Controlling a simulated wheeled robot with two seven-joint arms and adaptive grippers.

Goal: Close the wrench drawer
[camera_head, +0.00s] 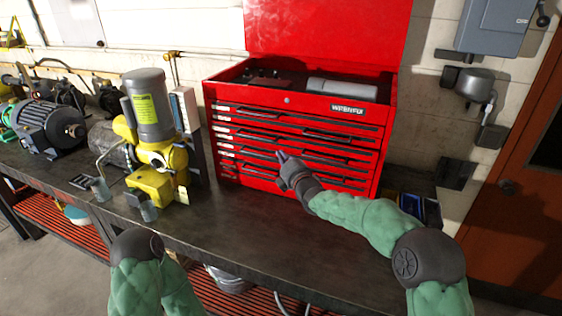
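The red tool chest (268,115) stands on the dark workbench with its lid raised. Its front has several drawers with long dark handles, and no drawer visibly stands far out. Which one is the wrench drawer I cannot tell. My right gripper (282,157) is at the middle of the drawer fronts, pointing at them. Its fingers are small and dark here, so whether they are open or shut, or touch a drawer, is unclear. My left arm shows only at the bottom left, and its gripper is out of view.
A yellow and grey motor unit (151,120) stands left of the chest, with a blue-grey motor (45,126) farther left. The workbench (240,225) is clear in front of the chest. Small dark boxes (411,206) lie at its right, near an orange door (520,205).

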